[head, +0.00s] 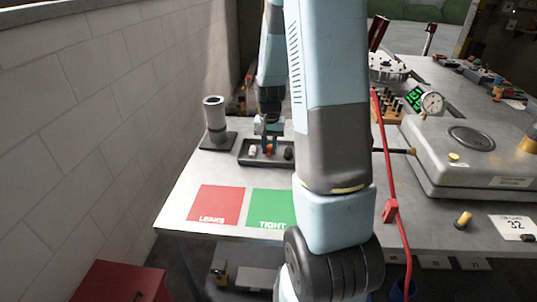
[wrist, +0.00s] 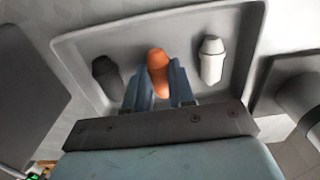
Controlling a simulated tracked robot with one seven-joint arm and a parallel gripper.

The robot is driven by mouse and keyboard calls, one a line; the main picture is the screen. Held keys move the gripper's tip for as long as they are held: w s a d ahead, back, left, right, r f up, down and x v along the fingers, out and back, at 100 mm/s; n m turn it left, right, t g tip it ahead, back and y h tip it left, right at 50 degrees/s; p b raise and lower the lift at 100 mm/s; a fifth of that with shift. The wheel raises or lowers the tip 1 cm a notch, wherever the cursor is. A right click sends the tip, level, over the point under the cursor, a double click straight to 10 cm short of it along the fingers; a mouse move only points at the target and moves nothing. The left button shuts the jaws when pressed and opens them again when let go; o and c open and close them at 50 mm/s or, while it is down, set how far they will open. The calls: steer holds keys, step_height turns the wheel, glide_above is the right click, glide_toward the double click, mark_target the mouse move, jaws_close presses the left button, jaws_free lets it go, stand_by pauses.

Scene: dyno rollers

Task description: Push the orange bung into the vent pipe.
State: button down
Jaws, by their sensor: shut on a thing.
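The orange bung (wrist: 158,60) is between the two fingers of my gripper (wrist: 161,76) in the wrist view, and the fingers are shut on it. In the head view my gripper (head: 268,133) points down over the grey tray, with the orange bung (head: 270,150) small between its tips. I cannot tell whether the bung still touches the tray floor. The vent pipe (head: 214,120) looks to be the upright grey pipe on a dark base plate, left of the tray; its open top faces up. Part of it shows at the right edge in the wrist view (wrist: 302,96).
The grey tray (wrist: 238,88) also holds a white bung (wrist: 212,58) and a dark bung (wrist: 107,78), either side of my fingers. A red LEAKS square (head: 216,204) and green TIGHT square (head: 271,207) lie in front. A block wall (head: 120,110) stands left.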

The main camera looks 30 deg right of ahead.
mark_target(269, 148)
steer(key=shift+r, duration=3.05)
